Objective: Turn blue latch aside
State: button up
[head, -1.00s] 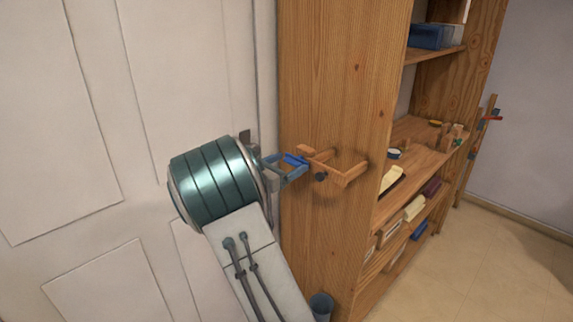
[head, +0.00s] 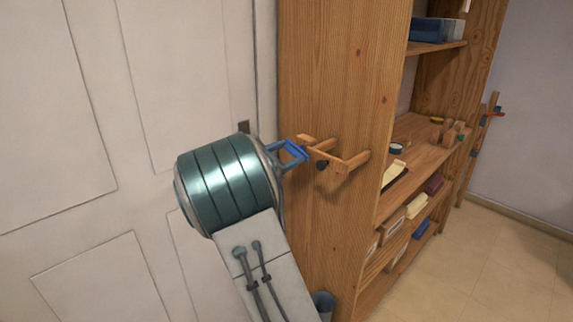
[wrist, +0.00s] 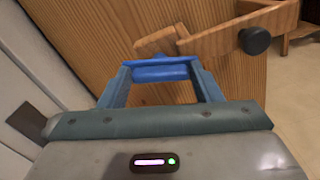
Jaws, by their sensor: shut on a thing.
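The blue latch (head: 296,149) is a short blue bar at the left end of a wooden bracket (head: 352,163) on the side of the wooden shelf unit. In the wrist view the latch (wrist: 160,73) lies crosswise between my two blue-grey fingers. My gripper (head: 289,153) is shut on it. A round black knob (wrist: 254,40) is on the bracket, to the right of the latch; it shows in the head view too (head: 322,165). The latch's far side and its mounting are hidden.
A pale panelled door (head: 90,120) fills the left, close to my arm. The shelf unit (head: 335,70) holds boxes and small items on its right side. A grey bin (head: 323,302) stands low by the shelf. Open floor (head: 490,260) lies to the right.

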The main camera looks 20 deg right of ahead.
jog(key=m+b, duration=0.2)
jog(key=b, duration=0.1)
jog(key=m+b, duration=0.2)
jog(key=b, duration=0.1)
jog(key=shift+s+f+m+b, duration=0.1)
jog(key=shift+f+m+b, duration=0.3)
jog(key=m+b, duration=0.3)
jog(key=b, duration=0.3)
jog(key=shift+d+f+m, duration=0.1)
jog(key=shift+m, duration=0.2)
jog(key=m+b, duration=0.4)
jog(key=b, duration=0.2)
jog(key=shift+m, duration=0.3)
jog(key=shift+r+m+b, duration=0.2)
jog(key=shift+m+b, duration=0.4)
jog(key=shift+b, duration=0.35)
jog(key=shift+r, duration=0.1)
jog(key=o, duration=1)
